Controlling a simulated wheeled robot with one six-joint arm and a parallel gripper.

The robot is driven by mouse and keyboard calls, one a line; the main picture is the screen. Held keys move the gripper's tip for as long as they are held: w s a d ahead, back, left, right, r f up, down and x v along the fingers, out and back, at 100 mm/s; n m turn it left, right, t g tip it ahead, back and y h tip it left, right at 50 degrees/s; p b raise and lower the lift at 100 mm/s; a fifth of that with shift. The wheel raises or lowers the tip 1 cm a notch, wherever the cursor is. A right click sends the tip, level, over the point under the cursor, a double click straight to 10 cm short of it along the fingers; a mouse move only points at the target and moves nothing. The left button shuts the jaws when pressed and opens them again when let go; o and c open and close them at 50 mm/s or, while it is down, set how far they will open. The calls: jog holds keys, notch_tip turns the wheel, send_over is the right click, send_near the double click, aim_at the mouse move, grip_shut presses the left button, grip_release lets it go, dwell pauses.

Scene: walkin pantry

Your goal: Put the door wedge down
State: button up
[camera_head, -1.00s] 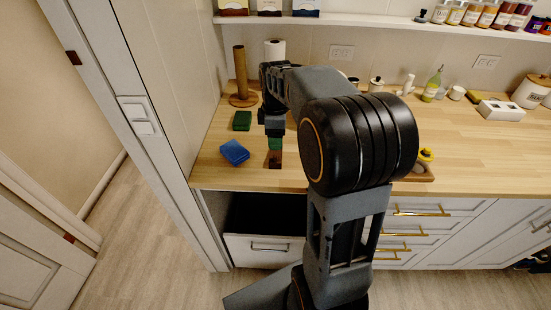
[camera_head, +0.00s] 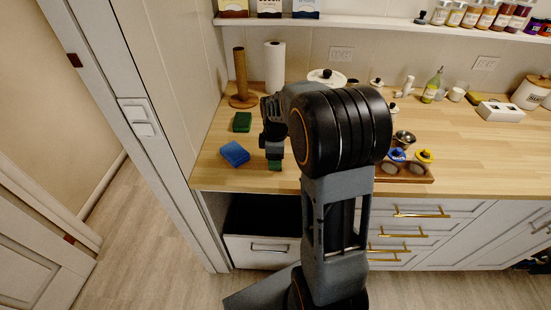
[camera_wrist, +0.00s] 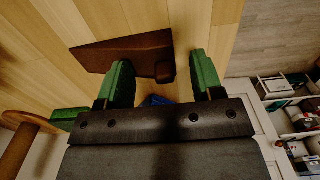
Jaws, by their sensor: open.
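The door wedge (camera_wrist: 115,54) is a dark brown tapered block in the wrist view. It appears to lie on the wooden countertop (camera_wrist: 195,15), with its thick end between my fingers and its thin end past the left finger. My gripper (camera_wrist: 162,72) is open, with green-padded fingers apart; the left finger overlaps the wedge, and I cannot tell whether it touches. In the head view my gripper (camera_head: 274,163) is low over the counter's front left part. The wedge is hidden there behind the gripper.
A blue sponge (camera_head: 235,153) and a green sponge (camera_head: 242,122) lie left of my gripper. A wooden towel holder (camera_head: 240,80) and paper roll (camera_head: 275,68) stand behind. A small wooden tray (camera_head: 415,177) with blue and yellow-topped items is to the right. The front counter edge is close.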

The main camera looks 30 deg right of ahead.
jog(key=shift+c, duration=0.4)
grip_shut()
jog(key=shift+s, duration=0.1)
jog(key=shift+r, duration=0.1)
